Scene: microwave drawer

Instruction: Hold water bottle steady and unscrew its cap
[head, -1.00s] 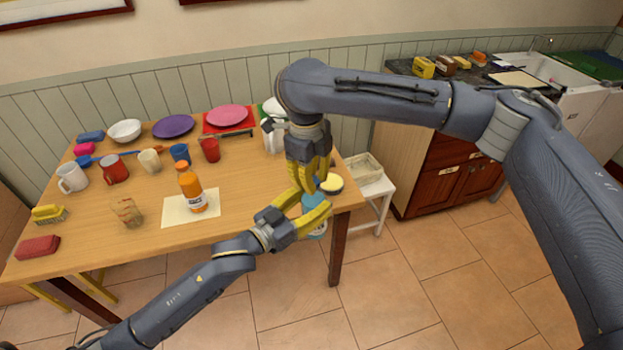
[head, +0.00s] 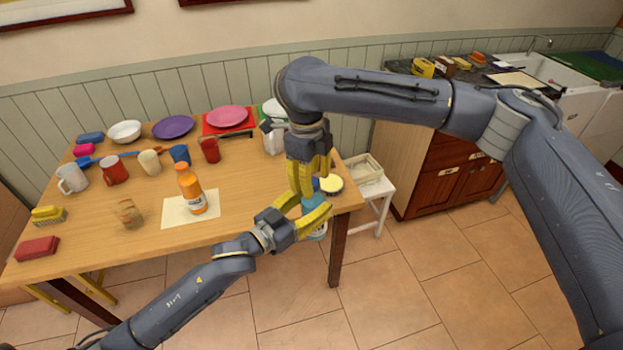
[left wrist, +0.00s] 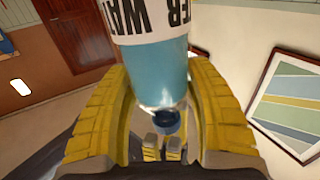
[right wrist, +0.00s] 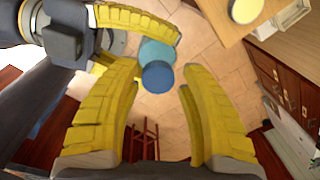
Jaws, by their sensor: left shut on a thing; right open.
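The water bottle (head: 313,203) is light blue with a white lettered label. It shows large in the left wrist view (left wrist: 155,72), with its dark blue cap (left wrist: 165,122) at the lower end of the picture. My left gripper (head: 305,211) is shut around the bottle's body. In the right wrist view I look onto the cap (right wrist: 157,76) and the bottle's shoulder (right wrist: 158,50). My right gripper (head: 312,178) points down from above. Its open fingers are on either side of the cap, apart from it.
The wooden table (head: 110,245) is left of and behind the grippers. An orange bottle (head: 190,190) stands on a pale mat (head: 175,212), with cups and plates behind. A round yellow-topped container (head: 331,184) is near the table's right corner. A white stool (head: 372,200) stands right.

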